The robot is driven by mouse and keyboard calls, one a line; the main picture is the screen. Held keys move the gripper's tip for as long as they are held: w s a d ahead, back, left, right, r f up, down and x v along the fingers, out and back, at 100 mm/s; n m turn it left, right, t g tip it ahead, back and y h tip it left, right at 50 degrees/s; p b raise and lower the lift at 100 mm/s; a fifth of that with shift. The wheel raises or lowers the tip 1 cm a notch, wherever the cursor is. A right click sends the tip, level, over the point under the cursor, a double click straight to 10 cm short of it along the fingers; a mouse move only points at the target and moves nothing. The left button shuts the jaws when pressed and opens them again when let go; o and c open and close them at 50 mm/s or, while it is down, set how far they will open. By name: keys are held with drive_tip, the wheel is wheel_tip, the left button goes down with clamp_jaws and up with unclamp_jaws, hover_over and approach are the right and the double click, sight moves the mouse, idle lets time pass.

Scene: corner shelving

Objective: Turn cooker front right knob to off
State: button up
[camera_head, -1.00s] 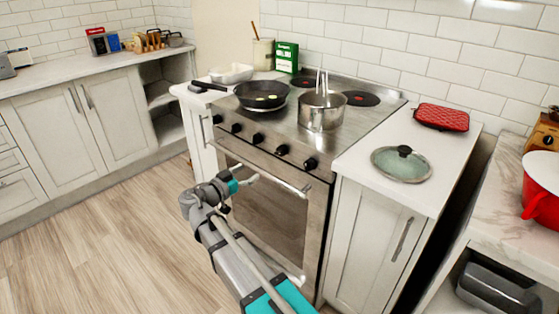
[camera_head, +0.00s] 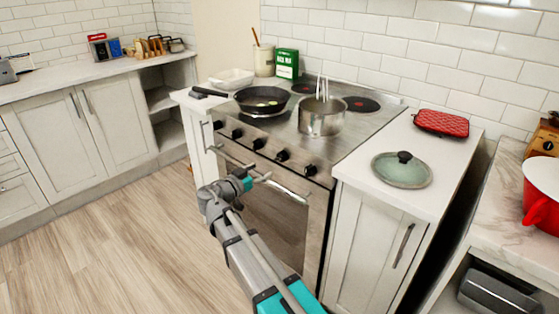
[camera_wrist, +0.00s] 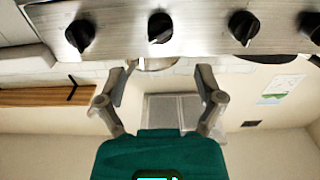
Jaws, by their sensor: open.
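The steel cooker (camera_head: 345,140) has a row of black knobs along its front panel. The rightmost knob (camera_head: 310,170) and the one beside it (camera_head: 282,155) show clearly in the head view. My gripper (camera_head: 260,178) is open and empty in front of the oven door, below the knob row and apart from it. In the wrist view, several knobs show along the top edge, one of them (camera_wrist: 160,27) almost straight beyond my open gripper (camera_wrist: 168,72). The exact knob settings are too small to read.
A bar handle (camera_head: 285,187) crosses the oven door close to my gripper. A steel pot (camera_head: 322,116) and a black frying pan (camera_head: 262,100) stand on the hob. A glass lid (camera_head: 402,172) lies on the right counter. The floor (camera_head: 110,240) at left is clear.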

sight(278, 160)
drive_tip(key=x, duration=0.8)
drive_tip(key=shift+w+d, duration=0.2)
drive_tip(key=c, duration=1.1)
